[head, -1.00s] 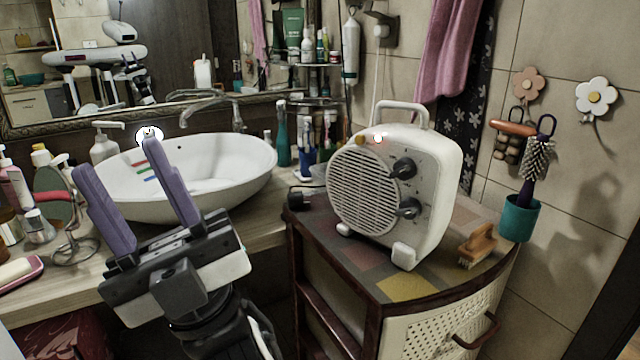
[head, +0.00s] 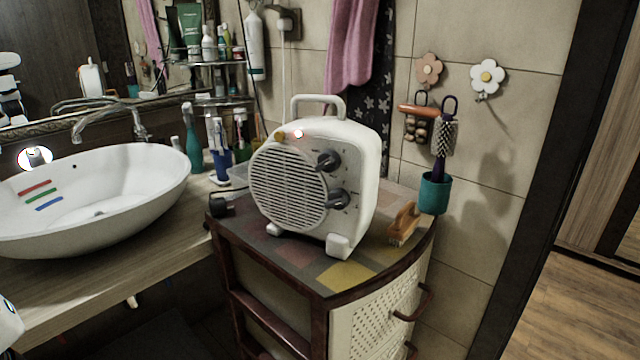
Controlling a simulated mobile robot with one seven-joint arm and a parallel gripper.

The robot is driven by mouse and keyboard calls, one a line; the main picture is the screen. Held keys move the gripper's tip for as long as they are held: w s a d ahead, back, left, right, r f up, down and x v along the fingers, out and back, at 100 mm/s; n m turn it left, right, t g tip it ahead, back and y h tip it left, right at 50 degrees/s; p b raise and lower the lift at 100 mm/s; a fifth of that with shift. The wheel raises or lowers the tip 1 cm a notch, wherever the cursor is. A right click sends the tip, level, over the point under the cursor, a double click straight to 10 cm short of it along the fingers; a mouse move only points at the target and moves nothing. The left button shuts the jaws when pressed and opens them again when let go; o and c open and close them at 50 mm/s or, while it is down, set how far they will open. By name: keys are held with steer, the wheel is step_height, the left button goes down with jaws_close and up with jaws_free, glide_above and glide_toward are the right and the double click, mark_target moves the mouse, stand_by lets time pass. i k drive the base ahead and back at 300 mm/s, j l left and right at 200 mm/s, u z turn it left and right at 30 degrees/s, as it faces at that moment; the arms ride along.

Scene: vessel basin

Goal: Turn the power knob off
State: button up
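A white fan heater (head: 362,165) with a round slatted grille and a top handle stands on a small cabinet with a patchwork top. Two dark knobs sit on its front panel, an upper knob (head: 328,160) and a lower knob (head: 338,198). Which one is the power knob I cannot tell.
The cabinet (head: 312,315) stands right of the counter with the white basin (head: 110,225). A wooden brush (head: 403,223) and a teal cup (head: 434,194) with a hairbrush are right of the heater. A blue toothbrush cup (head: 219,165) is behind left. Open wooden floor (head: 570,310) lies at the right.

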mark_target(339, 199)
steer(key=k+j+u, duration=0.15)
steer(key=u, duration=0.25)
steer(key=k+j+u, duration=0.1)
steer(key=j+u, duration=0.15)
steer(key=u, duration=0.2)
